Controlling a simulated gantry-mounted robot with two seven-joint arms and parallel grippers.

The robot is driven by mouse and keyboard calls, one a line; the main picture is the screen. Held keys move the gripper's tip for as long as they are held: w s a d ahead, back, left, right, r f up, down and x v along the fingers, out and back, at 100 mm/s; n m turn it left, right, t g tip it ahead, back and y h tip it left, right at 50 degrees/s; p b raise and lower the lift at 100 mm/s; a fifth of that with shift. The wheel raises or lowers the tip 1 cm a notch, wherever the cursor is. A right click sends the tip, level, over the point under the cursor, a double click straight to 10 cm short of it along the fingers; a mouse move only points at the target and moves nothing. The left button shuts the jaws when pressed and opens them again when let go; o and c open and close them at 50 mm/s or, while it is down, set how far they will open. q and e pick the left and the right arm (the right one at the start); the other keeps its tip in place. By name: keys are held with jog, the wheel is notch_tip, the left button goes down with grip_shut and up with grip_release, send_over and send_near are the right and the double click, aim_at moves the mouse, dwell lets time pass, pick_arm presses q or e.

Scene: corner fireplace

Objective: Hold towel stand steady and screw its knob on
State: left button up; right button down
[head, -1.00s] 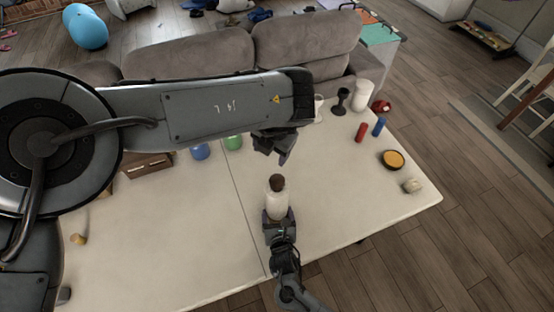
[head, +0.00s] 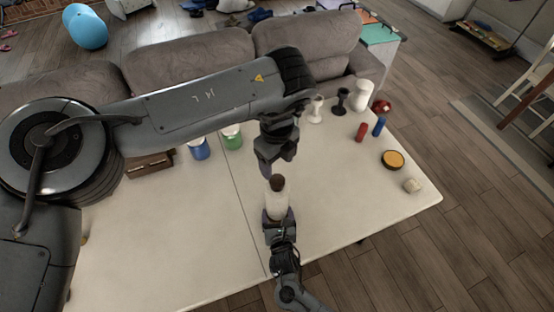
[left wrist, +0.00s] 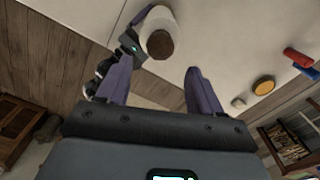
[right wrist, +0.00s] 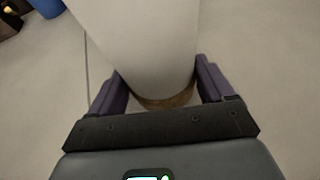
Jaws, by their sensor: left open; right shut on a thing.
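The towel stand shows as an upright white cylinder (head: 277,203) near the table's middle, with a round brown knob (head: 277,183) at its top. I cannot tell how tightly the knob sits. My right gripper (head: 277,217) is shut around the white cylinder's lower part. In the right wrist view the white cylinder (right wrist: 150,45) stands between the fingers, with a wooden rim below it. My left gripper (head: 275,168) is open and empty, pointing down just above and behind the knob. In the left wrist view the brown knob (left wrist: 160,44) lies just beyond the open fingers.
Blue (head: 200,149) and green (head: 232,137) containers and a brown box (head: 149,166) stand along the back edge. Candle holders (head: 341,101), a white vase (head: 362,94), red and blue cylinders, and a yellow-topped tin (head: 393,159) stand at the right. The table's front is mostly clear.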

aim_at(277, 179)
pick_arm(q)
jog(key=shift+f, duration=0.15)
jog(key=shift+f, duration=3.9)
jog(key=c, duration=1.1)
jog(key=shift+m, duration=1)
jog(key=o, duration=1.3)
jog(key=shift+c, duration=0.2)
jog(key=shift+r, duration=0.1)
notch_tip(277, 179, up, 12)
